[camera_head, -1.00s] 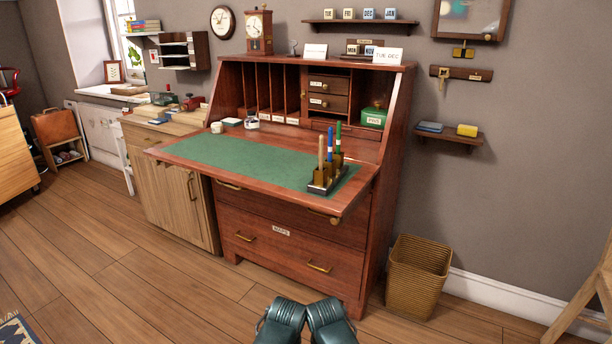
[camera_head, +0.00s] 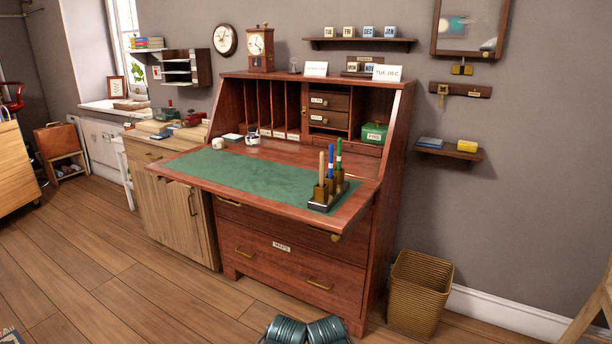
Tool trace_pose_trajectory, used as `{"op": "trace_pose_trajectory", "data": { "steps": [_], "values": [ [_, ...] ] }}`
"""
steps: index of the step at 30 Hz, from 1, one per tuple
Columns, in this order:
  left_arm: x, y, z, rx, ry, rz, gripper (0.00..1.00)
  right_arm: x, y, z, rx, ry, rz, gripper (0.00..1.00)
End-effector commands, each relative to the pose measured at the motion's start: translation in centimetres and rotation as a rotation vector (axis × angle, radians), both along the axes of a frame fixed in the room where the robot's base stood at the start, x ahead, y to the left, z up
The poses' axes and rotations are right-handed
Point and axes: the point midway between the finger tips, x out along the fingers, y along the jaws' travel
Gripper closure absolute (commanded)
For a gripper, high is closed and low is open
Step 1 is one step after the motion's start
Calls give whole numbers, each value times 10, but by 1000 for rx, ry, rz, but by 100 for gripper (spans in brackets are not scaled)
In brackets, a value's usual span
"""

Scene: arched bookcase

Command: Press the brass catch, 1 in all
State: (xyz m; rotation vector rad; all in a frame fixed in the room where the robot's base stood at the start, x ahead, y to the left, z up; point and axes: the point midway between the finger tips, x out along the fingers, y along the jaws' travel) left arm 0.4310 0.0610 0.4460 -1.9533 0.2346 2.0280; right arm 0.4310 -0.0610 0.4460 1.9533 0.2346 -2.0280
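A red-brown drop-front desk (camera_head: 300,272) stands in the middle with its flap (camera_head: 190,181) lowered. I cannot tell for sure which part is the brass catch. A small brass fitting (camera_head: 304,111) shows on the upright between the pigeonholes and the small drawers. A round brass piece (camera_head: 335,237) sits under the flap's front right edge. A brass fitting (camera_head: 462,69) also shows on the wall below a framed panel. Two teal parts of my own arms show at the bottom edge; neither gripper can be seen.
A pen stand (camera_head: 320,203) with several pens is on the flap's right end. A wicker basket (camera_head: 417,295) stands right of the desk, a pale wooden cabinet (camera_head: 170,215) to its left. The wooden floor in front is clear.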

Motion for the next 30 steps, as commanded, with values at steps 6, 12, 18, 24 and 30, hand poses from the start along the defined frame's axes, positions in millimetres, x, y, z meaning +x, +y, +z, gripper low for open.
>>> {"op": "trace_pose_trajectory", "data": {
  "steps": [6,12,18,24,30],
  "values": [
    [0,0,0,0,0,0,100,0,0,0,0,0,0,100],
    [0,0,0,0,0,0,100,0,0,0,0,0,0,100],
    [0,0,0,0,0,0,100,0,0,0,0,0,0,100],
    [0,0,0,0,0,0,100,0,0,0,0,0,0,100],
    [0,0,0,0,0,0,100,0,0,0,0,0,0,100]
  ]
}}
